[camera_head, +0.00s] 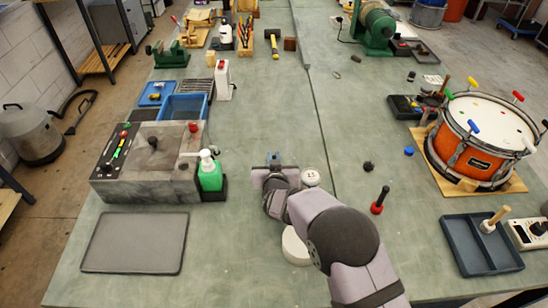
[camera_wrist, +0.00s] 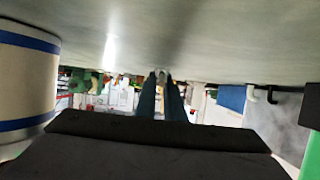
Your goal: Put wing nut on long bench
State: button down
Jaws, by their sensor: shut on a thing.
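My gripper (camera_head: 272,160) is low over the green bench top, just right of the green soap bottle. In the wrist view its two dark blue fingers (camera_wrist: 161,80) are close together, shut on a tiny pale thing at their tips. This looks like the wing nut (camera_wrist: 161,74), but it is mostly hidden by the fingers and its shape is unclear. The long bench (camera_head: 250,110) is the wide green surface under it. I cannot tell whether the held thing touches the bench.
The soap bottle (camera_head: 210,172) and a grey sink block (camera_head: 150,165) stand left. A round white-topped tin (camera_head: 311,177) is close right of my gripper. A black-and-red peg (camera_head: 379,200), a drum (camera_head: 482,140) and a blue tray (camera_head: 462,245) lie farther right.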

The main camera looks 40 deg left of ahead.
jog(key=shift+f, duration=0.15)
jog(key=c, duration=1.9)
grip_release()
jog(key=shift+o, duration=0.2)
jog(key=shift+r, duration=0.3)
jog(key=shift+s+d+r, duration=0.15)
jog(key=shift+s+d, duration=0.2)
jog(key=shift+s, duration=0.1)
jog(key=shift+b+v, duration=0.3)
jog(key=shift+v, duration=0.65)
notch_tip(320, 180, up, 5)
jog(key=shift+w+r, duration=0.1)
jog(key=shift+r, duration=0.85)
